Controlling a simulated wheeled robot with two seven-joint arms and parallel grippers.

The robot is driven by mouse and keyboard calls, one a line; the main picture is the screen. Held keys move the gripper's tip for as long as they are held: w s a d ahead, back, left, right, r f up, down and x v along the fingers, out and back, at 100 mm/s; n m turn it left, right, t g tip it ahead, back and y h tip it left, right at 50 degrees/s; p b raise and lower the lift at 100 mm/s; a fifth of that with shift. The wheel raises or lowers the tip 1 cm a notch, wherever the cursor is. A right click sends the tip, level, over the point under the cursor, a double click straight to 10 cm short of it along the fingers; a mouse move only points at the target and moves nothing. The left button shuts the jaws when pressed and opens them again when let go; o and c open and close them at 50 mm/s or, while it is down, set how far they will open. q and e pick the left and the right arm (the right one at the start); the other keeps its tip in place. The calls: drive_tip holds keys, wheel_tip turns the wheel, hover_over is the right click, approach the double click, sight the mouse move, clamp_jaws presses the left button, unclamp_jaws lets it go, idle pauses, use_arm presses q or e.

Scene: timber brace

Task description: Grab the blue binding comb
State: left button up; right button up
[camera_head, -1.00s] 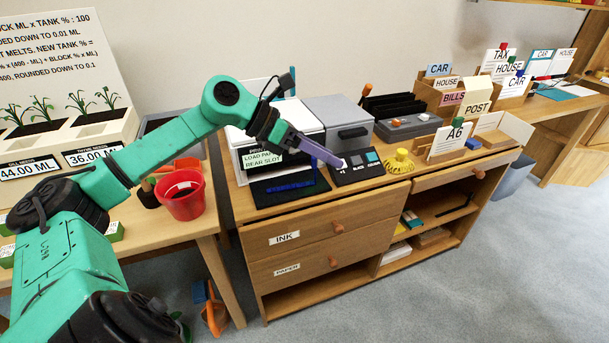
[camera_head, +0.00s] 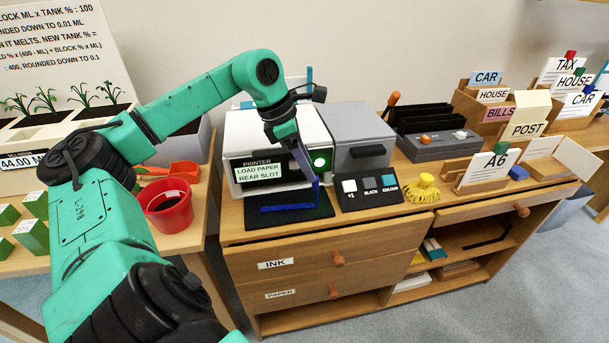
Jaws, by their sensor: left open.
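A blue strip (camera_head: 288,207), which I take for the blue binding comb, lies along the black mat or tray at the front of the printer (camera_head: 276,135). A thin blue upright part shows at its right end; I cannot tell if it belongs to the strip. My left gripper (camera_head: 308,168) points down in front of the printer, just above and behind the strip's right end. It is open and seems empty; its fingers are seen edge-on against the dark printer front. I see no contact with the strip. My right gripper is not in view.
A button panel (camera_head: 370,190) and a yellow object (camera_head: 423,188) stand right of the mat. A grey box (camera_head: 350,137) is beside the printer. A red pot (camera_head: 168,204) stands on the left table. The cabinet top (camera_head: 240,230) is clear along its front left edge.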

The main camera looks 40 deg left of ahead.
use_arm(q)
drive_tip(key=x, duration=0.5)
drive_tip(key=shift+w+a+f, duration=0.15)
drive_tip(key=shift+a+f, duration=0.05)
drive_tip(key=shift+f, duration=0.2)
clamp_jaws()
drive_tip(key=shift+r, duration=0.1)
idle(0.8)
